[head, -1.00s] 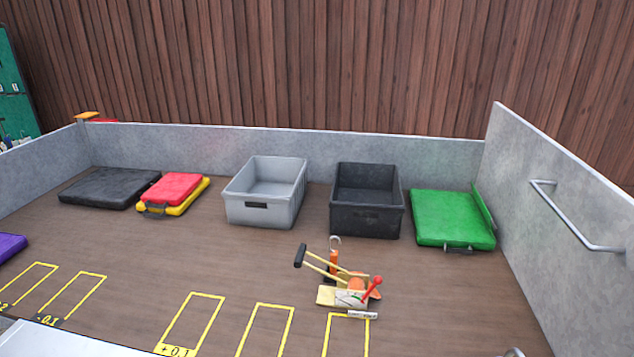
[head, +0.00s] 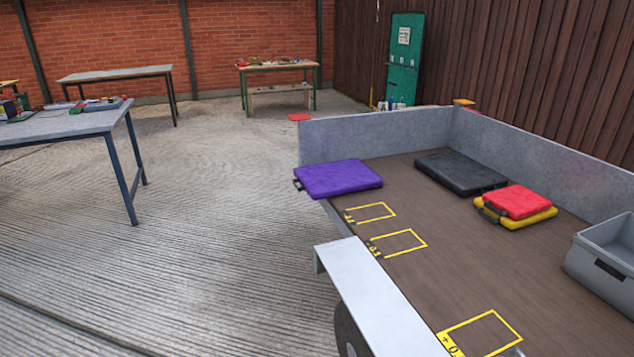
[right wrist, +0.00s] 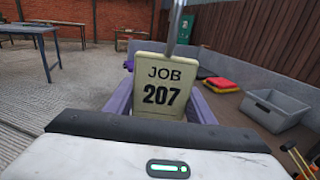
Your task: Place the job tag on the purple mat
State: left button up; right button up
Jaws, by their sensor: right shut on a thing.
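My right gripper (right wrist: 160,106) is shut on the tag, with pale purple fingers on both sides. The tag hides most of what lies behind it. Neither gripper shows in the head view, and my left gripper is in no view.
A black mat (head: 461,172) and a red mat on a yellow one (head: 516,203) lie farther along the deck. A grey crate (head: 605,250) stands at the right. A low grey wall (head: 375,138) edges the deck behind the purple mat. Yellow outlines mark bare deck.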

aim_at(326, 176)
jog(key=u, duration=0.65)
jog(key=i, duration=5.9)
jog(key=z, duration=2.95)
